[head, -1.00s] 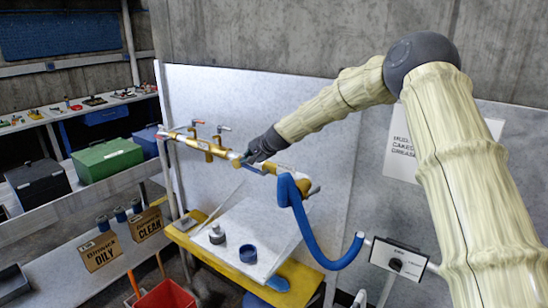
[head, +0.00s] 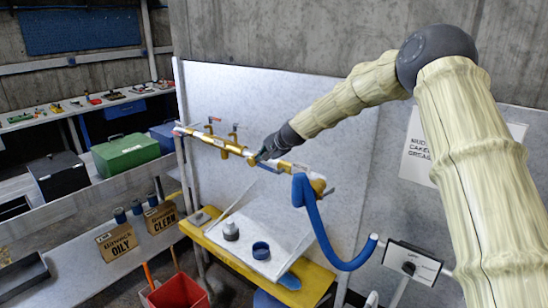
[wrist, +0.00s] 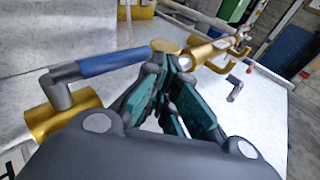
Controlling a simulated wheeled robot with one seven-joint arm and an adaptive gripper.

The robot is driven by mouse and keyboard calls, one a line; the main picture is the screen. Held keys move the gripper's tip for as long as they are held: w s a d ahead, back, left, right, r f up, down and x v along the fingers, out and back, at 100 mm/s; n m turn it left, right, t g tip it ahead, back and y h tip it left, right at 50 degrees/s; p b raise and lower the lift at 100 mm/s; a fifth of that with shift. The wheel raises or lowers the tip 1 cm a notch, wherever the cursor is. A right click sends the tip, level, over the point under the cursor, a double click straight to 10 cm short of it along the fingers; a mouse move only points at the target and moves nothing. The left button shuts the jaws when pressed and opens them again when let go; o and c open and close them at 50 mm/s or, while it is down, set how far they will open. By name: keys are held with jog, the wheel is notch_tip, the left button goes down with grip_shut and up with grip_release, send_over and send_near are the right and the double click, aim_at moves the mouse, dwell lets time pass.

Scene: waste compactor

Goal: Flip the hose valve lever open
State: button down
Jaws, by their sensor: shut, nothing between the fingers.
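The hose valve lever has a blue handle (wrist: 115,60) on a bent grey stem (wrist: 62,88) above a brass valve body (wrist: 62,117) in the wrist view. It lies roughly along the pipe. In the head view it is a small blue strip (head: 270,168) below the brass pipe. My gripper (wrist: 172,78) is shut and empty, its green-padded fingers pointing at the pipe, just right of the handle's free end. I cannot tell whether they touch it. In the head view my gripper (head: 261,155) partly covers the pipe beside the lever.
A blue hose (head: 330,235) hangs from the pipe's right end. More valve levers (head: 214,120) stand to the left. A yellow-edged table (head: 218,240) with cups is below. A white panel (head: 300,100) stands close behind the pipe. A control box (head: 412,262) is at the right.

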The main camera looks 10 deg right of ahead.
aim_at(261, 164)
jog(key=r, duration=0.1)
jog(key=r+p, duration=0.1)
jog(key=r, duration=0.1)
jog(key=shift+s+a+r+p, duration=0.25)
jog(key=shift+p, duration=0.1)
jog(key=shift+a+r+b, duration=0.15)
jog(key=shift+a+b, duration=0.1)
jog(key=shift+b, duration=0.4)
notch_tip(261, 164, up, 9)
jog(key=a+b, duration=0.2)
jog(key=b, duration=0.1)
jog(key=shift+w+a+f, duration=0.2)
jog(key=shift+w+a, duration=0.05)
jog(key=shift+w, duration=0.2)
